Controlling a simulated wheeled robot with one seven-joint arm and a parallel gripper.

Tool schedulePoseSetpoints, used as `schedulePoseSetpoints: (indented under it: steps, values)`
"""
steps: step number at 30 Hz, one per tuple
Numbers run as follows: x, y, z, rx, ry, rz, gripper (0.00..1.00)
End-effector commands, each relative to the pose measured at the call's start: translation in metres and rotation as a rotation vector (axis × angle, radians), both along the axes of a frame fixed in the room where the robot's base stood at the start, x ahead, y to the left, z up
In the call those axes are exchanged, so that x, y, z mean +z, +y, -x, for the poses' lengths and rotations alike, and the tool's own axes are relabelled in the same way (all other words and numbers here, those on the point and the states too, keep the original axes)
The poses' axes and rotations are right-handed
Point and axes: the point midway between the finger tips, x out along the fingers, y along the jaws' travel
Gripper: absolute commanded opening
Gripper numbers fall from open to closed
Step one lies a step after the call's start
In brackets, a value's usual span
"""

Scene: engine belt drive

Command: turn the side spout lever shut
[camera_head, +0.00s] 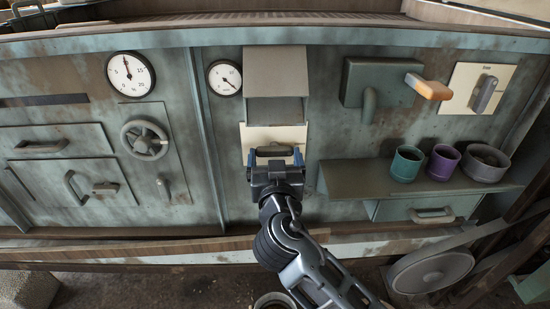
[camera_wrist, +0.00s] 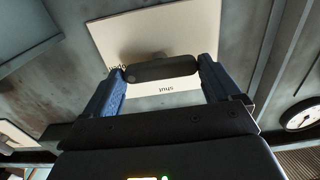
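A dark bar-shaped lever (camera_head: 274,151) lies level on a cream plate (camera_head: 290,133) below a grey hood in the head view. In the wrist view the lever (camera_wrist: 160,70) crosses the plate (camera_wrist: 115,32), which carries upside-down labels "open" and "shut". My gripper (camera_head: 275,160) is at this lever, its two blue fingers spread wide, one beside each end. Whether they touch the ends I cannot tell. An orange-ended lever (camera_head: 430,88) sticks out from the green spout box (camera_head: 368,78) at the right, away from my gripper. A grey lever (camera_head: 485,95) stands tilted on another cream plate (camera_head: 463,83).
The grey hood (camera_head: 276,70) juts out just above my gripper. A shelf (camera_head: 350,182) at the right holds a teal cup (camera_head: 405,166), a purple cup (camera_head: 442,164) and a grey pot (camera_head: 482,165). A handwheel (camera_head: 146,141) and gauges are at the left.

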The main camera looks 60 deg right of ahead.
Motion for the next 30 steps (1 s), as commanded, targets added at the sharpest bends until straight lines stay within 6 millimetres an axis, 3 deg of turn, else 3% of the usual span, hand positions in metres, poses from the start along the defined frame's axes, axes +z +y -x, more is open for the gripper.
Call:
schedulePoseSetpoints:
  steps: [7,20,30]
  values:
    - [0.0000,0.0002,0.0002,0.000,0.000,0.000,0.60]
    - [-0.0001,0.0004,0.0003,0.000,0.079,0.062,0.60]
    - [0.0004,0.0006,0.0002,0.001,0.304,0.236,0.60]
